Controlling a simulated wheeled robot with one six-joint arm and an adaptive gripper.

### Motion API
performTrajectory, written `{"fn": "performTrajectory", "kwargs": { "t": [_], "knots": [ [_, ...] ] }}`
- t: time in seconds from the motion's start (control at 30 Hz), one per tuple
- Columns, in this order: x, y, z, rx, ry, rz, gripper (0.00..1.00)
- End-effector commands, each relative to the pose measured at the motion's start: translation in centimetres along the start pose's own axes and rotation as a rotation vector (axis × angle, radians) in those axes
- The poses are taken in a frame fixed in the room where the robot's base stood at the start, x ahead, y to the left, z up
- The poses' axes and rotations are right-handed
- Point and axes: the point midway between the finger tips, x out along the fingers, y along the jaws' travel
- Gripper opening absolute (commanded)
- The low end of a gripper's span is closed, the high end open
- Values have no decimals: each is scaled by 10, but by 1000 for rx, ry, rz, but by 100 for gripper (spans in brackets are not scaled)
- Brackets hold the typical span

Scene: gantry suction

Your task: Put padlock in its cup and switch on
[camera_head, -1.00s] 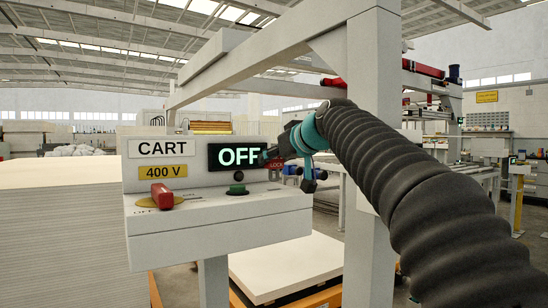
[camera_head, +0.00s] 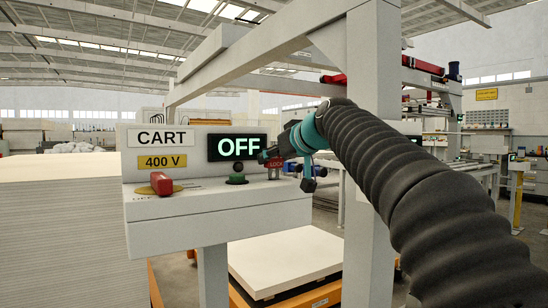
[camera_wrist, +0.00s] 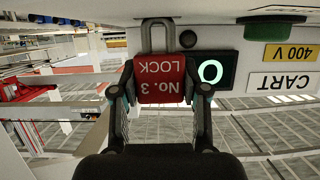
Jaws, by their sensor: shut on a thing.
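The red padlock (camera_wrist: 160,80), marked "No. 3 LOCK", is held between the fingers of my gripper (camera_wrist: 160,95) in the wrist view, which is upside down. Its grey shackle points down towards the console top. In the head view the padlock (camera_head: 277,166) and my gripper (camera_head: 284,152) are at the right end of the console, just right of the display. The display (camera_head: 238,147) reads OFF. A red lever (camera_head: 161,183) sits on a yellow disc at the console's left. A dark round part (camera_wrist: 188,38) shows beside the shackle; I cannot tell whether it is the cup.
The white console (camera_head: 220,212) carries CART and 400 V signs and a green button (camera_head: 237,179). A grey gantry post (camera_head: 368,200) stands close to my arm. A sheet stack (camera_head: 60,220) is at left, and a low orange cart (camera_head: 290,275) is below.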

Motion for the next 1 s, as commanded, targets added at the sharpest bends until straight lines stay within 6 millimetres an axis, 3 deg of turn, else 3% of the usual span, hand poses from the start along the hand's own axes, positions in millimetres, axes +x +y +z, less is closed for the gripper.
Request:
{"fn": "performTrajectory", "kwargs": {
  "t": [0.77,0.8,0.9,1.0],
  "knots": [
    [9,0,26,0,1,0,6],
    [9,0,24,-1,2,0,52],
    [9,0,24,0,1,0,74],
    [9,0,24,0,1,0,74]
  ]
}}
